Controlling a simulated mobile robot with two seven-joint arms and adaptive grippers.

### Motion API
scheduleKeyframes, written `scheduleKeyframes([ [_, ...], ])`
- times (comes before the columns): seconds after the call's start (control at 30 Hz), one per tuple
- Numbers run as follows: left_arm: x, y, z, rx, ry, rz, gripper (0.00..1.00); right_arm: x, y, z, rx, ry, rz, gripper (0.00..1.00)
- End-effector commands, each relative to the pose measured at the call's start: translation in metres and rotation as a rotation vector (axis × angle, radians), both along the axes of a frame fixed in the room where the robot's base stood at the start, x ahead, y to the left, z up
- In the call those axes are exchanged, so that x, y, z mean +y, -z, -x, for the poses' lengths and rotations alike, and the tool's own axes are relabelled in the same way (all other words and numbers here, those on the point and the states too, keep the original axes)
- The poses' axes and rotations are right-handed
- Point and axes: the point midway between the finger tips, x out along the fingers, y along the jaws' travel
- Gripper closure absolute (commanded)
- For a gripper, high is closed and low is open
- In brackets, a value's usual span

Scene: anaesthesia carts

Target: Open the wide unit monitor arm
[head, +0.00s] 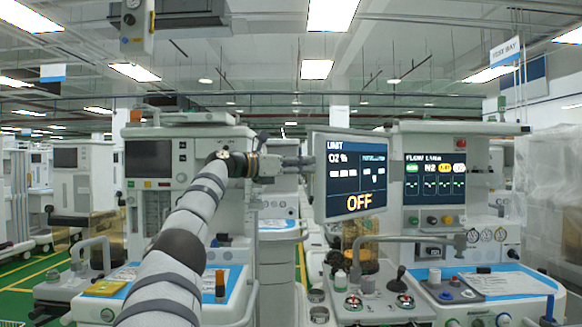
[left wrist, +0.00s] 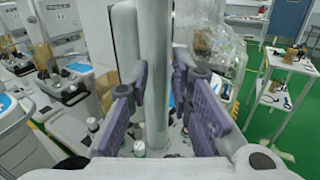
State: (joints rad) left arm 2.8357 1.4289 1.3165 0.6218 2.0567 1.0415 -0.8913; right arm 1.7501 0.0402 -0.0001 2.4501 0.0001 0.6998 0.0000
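The wide unit's monitor (head: 349,177) is a white-framed screen reading "OFF" below "LIMIT" and "O2 %". It stands angled at the left of the wide unit (head: 439,175). My left gripper (head: 303,161) is at the monitor's left edge in the head view. In the left wrist view, its purple-padded fingers (left wrist: 163,100) stand either side of an upright pale bar (left wrist: 155,60), which looks like the monitor's edge. Gaps show between pads and bar lower down; contact at the tips is unclear. The monitor's supporting arm is mostly hidden. My right gripper is not seen.
A narrower machine (head: 162,165) stands behind my left arm. The wide unit's work surface (head: 480,283) carries knobs and fittings below the monitor. A white trolley (left wrist: 285,90) stands at the right in the left wrist view, with green floor beside it.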

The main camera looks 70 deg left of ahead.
Motion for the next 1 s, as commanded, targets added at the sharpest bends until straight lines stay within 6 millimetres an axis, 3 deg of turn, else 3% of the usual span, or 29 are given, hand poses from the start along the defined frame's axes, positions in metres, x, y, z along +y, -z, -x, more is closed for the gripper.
scheduleKeyframes([
  [0.3, -0.009, 0.001, 0.078, -0.002, -0.004, 0.001, 0.80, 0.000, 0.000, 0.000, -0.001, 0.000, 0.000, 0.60],
  [0.43, -0.012, 0.001, 0.097, 0.001, -0.002, -0.001, 0.80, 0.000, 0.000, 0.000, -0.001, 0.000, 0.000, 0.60],
  [0.9, -0.012, 0.002, 0.104, 0.004, -0.002, 0.000, 0.80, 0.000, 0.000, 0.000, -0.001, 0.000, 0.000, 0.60],
  [1.0, -0.018, -0.001, 0.093, 0.041, -0.007, -0.031, 0.80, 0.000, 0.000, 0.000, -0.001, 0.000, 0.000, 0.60],
])
